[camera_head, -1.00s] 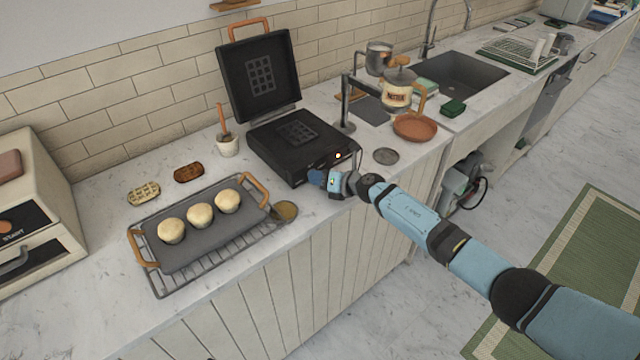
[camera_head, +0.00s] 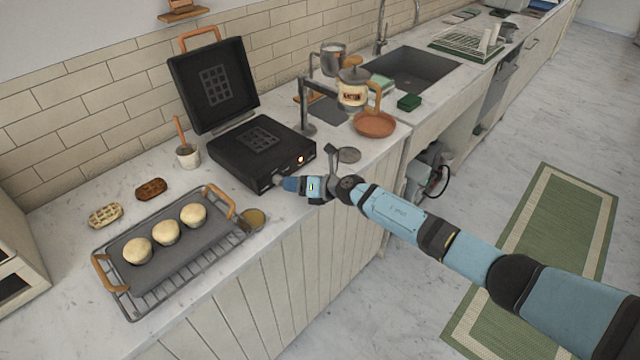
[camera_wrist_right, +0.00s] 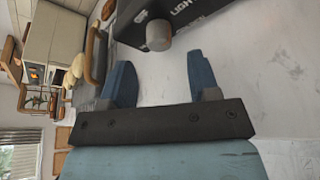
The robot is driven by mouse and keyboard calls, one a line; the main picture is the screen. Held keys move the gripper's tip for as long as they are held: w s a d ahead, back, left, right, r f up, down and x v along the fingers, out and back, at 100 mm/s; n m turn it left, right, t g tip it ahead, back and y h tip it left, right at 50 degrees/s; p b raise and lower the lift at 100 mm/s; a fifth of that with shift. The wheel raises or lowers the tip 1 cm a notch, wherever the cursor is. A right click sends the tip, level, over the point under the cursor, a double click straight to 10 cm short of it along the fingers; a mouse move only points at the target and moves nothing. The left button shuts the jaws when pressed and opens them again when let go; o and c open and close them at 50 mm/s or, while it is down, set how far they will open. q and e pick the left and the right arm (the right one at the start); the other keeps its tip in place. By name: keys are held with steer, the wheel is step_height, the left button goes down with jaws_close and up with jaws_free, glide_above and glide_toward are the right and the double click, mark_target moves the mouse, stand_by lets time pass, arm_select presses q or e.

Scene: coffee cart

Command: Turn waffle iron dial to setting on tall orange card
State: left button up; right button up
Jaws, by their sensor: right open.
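The black waffle iron (camera_head: 240,165) stands open on the counter, its lid (camera_head: 213,85) raised at the back. In the right wrist view the grey round dial (camera_wrist_right: 159,35) sticks out of the black front of the iron (camera_wrist_right: 190,22), beside lettering that starts "LIGH". My right gripper (camera_wrist_right: 162,82) is open, with the dial beyond and between its two blue fingertips, not gripped. In the head view the gripper (camera_head: 284,183) is at the iron's front. I cannot make out a tall orange card. My left gripper is out of view.
A rack with a grey tray (camera_head: 190,255) and several round buns is left of my right gripper. Two waffles (camera_head: 150,189) lie behind it. A jug (camera_head: 352,92) and an orange-brown dish (camera_head: 375,124) are right of the iron, near the sink (camera_head: 410,75).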

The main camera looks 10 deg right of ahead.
steer(key=v, duration=0.9)
steer(key=shift+s+d+r, duration=0.15)
steer(key=shift+s+d, duration=0.05)
